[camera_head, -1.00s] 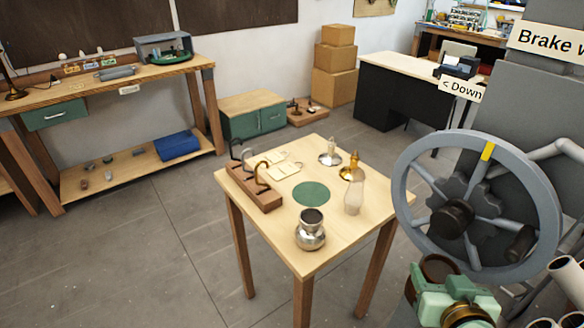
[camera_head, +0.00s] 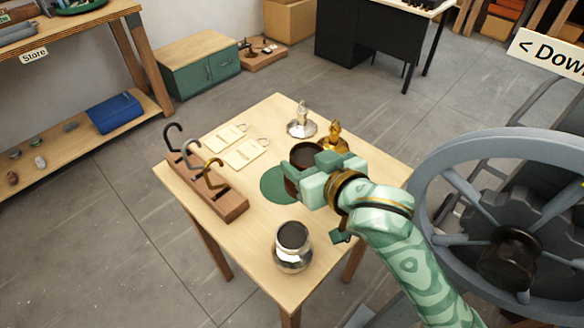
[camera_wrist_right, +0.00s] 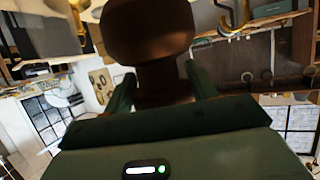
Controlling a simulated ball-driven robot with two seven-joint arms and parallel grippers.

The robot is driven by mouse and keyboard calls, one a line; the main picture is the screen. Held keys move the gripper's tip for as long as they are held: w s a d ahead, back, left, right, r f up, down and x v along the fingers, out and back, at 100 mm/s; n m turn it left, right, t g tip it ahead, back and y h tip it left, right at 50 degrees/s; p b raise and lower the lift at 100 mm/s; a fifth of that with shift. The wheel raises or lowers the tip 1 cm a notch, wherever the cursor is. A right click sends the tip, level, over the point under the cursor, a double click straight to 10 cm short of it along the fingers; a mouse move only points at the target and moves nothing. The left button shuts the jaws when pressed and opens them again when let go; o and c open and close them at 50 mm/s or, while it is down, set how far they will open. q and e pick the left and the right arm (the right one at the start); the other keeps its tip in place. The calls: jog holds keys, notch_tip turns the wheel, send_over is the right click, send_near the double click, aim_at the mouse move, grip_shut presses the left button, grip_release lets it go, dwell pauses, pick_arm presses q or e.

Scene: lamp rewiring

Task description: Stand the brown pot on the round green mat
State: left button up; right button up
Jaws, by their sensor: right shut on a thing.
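My right gripper (camera_head: 306,178) is shut on the brown pot (camera_head: 305,154) over the table. The pot's dark round mouth faces up, and its lower part is partly hidden by my gripper. The round green mat (camera_head: 274,187) lies on the table, its right side covered by the pot and gripper. The pot appears at the mat's upper right edge; I cannot tell whether it touches anything below. In the right wrist view the brown pot (camera_wrist_right: 150,35) fills the upper middle between the fingers (camera_wrist_right: 160,88). My left gripper is not in view.
A silver pot with a dark mouth (camera_head: 292,249) stands near the table's front corner. A wooden hook rack (camera_head: 215,193) and pale tags (camera_head: 245,152) lie left. A silver piece (camera_head: 301,122) and a brass piece (camera_head: 335,138) stand behind the pot. A large wheel (camera_head: 425,190) is at right.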

jog(key=w+a+f+b, duration=0.1)
jog(key=w+f+b, duration=0.1)
jog(key=w+f, duration=0.1)
jog(key=w+a+f+b, duration=0.2)
jog(key=w+f+b, duration=0.1)
jog(key=w+f, duration=0.1)
jog(key=w+a+f+b, duration=0.1)
jog(key=w+f+b, duration=0.2)
jog(key=w+f, duration=0.1)
jog(key=shift+a+f, duration=0.3)
jog(key=shift+f, duration=0.4)
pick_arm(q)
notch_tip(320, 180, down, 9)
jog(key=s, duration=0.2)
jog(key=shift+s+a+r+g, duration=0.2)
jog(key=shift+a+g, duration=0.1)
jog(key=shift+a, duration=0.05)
pick_arm(e)
jog(key=shift+r, duration=0.15)
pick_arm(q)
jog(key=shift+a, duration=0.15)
pick_arm(e)
jog(key=o, duration=1.2)
jog(key=shift+c, duration=0.2)
